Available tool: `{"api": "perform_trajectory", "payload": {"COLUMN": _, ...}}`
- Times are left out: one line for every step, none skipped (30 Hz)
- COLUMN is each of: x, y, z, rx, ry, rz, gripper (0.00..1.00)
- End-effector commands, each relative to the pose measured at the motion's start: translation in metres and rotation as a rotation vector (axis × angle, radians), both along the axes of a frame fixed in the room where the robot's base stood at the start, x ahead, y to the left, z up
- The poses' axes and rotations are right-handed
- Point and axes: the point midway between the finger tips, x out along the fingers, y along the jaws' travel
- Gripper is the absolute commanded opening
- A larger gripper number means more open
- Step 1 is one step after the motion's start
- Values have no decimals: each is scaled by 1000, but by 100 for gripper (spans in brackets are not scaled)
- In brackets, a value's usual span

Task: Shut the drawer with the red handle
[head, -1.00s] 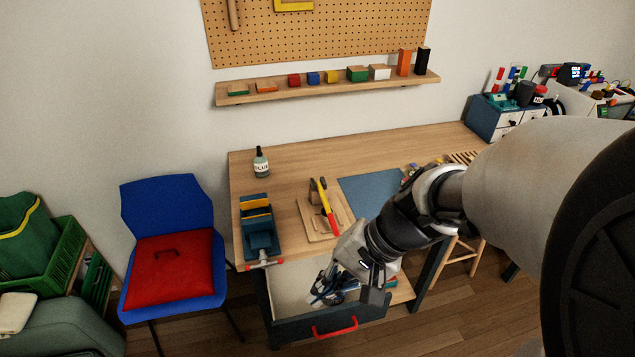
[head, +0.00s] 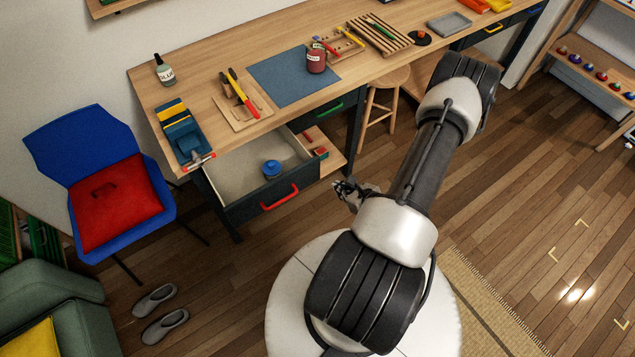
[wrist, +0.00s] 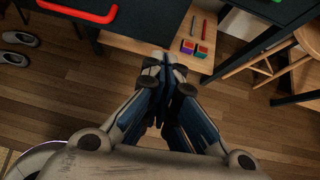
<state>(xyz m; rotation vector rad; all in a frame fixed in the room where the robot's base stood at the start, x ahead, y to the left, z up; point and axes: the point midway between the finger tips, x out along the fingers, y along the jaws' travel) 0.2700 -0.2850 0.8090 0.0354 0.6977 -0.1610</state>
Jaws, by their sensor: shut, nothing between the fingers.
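The drawer (head: 278,205) with the red handle (head: 279,197) is pulled out from under the left end of the workbench. A blue-lidded jar (head: 271,170) is inside it. In the wrist view the red handle (wrist: 78,10) shows at the top left on the dark drawer front. My gripper (head: 346,190) is right of the drawer front, apart from it in the head view. Its fingers are together and empty in the wrist view (wrist: 165,62), with the floor below. Part of the gripper is hidden by my arm in the head view.
A low shelf (head: 333,160) with small blocks lies right of the drawer. A wooden stool (head: 385,105) stands further right. The blue chair (head: 85,150) with a red cushion is left of the drawer. Grey slippers (head: 160,312) lie on the floor. The floor before the drawer looks clear.

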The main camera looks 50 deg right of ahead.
Motion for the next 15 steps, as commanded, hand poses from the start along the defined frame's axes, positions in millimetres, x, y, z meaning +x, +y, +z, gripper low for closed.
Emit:
{"api": "perform_trajectory", "payload": {"x": -9, "y": 0, "z": -9, "rx": 15, "ry": 13, "rz": -38, "gripper": 0}}
{"api": "perform_trajectory", "payload": {"x": -13, "y": 0, "z": -13, "rx": 22, "ry": 20, "rz": -54, "gripper": 0}}
{"api": "perform_trajectory", "payload": {"x": -16, "y": 0, "z": -17, "rx": 25, "ry": 26, "rz": -69, "gripper": 0}}
{"api": "perform_trajectory", "payload": {"x": -16, "y": 0, "z": -19, "rx": 28, "ry": 28, "rz": -75, "gripper": 0}}
{"api": "perform_trajectory", "payload": {"x": -16, "y": -1, "z": -21, "rx": 28, "ry": 29, "rz": -77, "gripper": 0}}
{"api": "perform_trajectory", "payload": {"x": -15, "y": -1, "z": -24, "rx": 29, "ry": 31, "rz": -79, "gripper": 0}}
{"api": "perform_trajectory", "payload": {"x": -12, "y": -2, "z": -26, "rx": 28, "ry": 31, "rz": -78, "gripper": 0}}
{"api": "perform_trajectory", "payload": {"x": -10, "y": -2, "z": -28, "rx": 27, "ry": 31, "rz": -76, "gripper": 0}}
{"api": "perform_trajectory", "payload": {"x": -5, "y": -3, "z": -32, "rx": 27, "ry": 31, "rz": -75, "gripper": 0}}
{"api": "perform_trajectory", "payload": {"x": -1, "y": -3, "z": -36, "rx": 27, "ry": 31, "rz": -73, "gripper": 0}}
{"api": "perform_trajectory", "payload": {"x": 3, "y": -4, "z": -40, "rx": 26, "ry": 30, "rz": -72, "gripper": 0}}
{"api": "perform_trajectory", "payload": {"x": 9, "y": -5, "z": -46, "rx": 26, "ry": 31, "rz": -72, "gripper": 0}}
{"api": "perform_trajectory", "payload": {"x": 13, "y": -7, "z": -50, "rx": 27, "ry": 31, "rz": -71, "gripper": 0}}
{"api": "perform_trajectory", "payload": {"x": 19, "y": -7, "z": -54, "rx": 26, "ry": 31, "rz": -71, "gripper": 0}}
{"api": "perform_trajectory", "payload": {"x": 25, "y": -9, "z": -60, "rx": 25, "ry": 30, "rz": -71, "gripper": 0}}
